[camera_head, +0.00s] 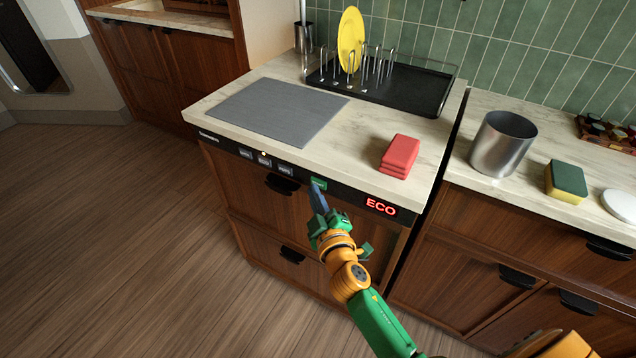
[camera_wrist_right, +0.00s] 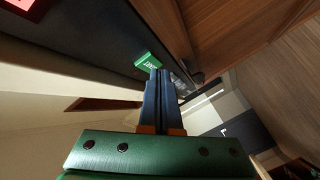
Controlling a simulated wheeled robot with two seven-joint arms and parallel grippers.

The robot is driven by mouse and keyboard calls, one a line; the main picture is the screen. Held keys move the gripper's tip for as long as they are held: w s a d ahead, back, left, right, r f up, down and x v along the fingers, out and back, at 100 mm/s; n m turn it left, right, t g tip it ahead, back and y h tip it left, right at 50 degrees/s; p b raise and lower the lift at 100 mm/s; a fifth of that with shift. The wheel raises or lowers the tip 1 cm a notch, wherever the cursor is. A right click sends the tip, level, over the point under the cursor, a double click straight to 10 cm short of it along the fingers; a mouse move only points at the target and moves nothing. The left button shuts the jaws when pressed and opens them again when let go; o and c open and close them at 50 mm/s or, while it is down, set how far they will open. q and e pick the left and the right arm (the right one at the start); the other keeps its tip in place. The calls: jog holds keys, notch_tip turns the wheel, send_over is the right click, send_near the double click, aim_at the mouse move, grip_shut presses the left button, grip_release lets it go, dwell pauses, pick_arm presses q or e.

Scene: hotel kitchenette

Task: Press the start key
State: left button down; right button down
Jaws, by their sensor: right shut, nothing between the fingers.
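The green start key (camera_head: 319,184) sits on the dark control strip along the front top edge of the dishwasher-like cabinet. It also shows in the right wrist view (camera_wrist_right: 147,61), with white lettering too small to read surely. My right gripper (camera_head: 317,191) is shut and empty, its dark fingers pointing at the key from below. In the right wrist view the closed fingertips (camera_wrist_right: 160,73) lie at the key's lower edge and overlap it slightly. I cannot tell whether they touch it. My left gripper is not in view.
A red ECO display (camera_head: 381,206) is right of the key; several small grey keys (camera_head: 264,160) are left. On the counter are a grey mat (camera_head: 278,110), red sponges or cloths (camera_head: 399,155), a black dish rack (camera_head: 415,93) with a yellow plate (camera_head: 350,38), and a metal cup (camera_head: 503,145).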

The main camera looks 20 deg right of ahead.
jog(key=shift+w+d, duration=0.25)
dwell(0.7)
jog(key=shift+s+a, duration=0.5)
jog(key=shift+a, duration=0.1)
jog(key=s+a, duration=0.1)
jog(key=a, duration=0.1)
jog(key=s+a+b, duration=0.1)
jog(key=s+a, duration=0.1)
jog(key=shift+b, duration=0.3)
dwell(0.8)
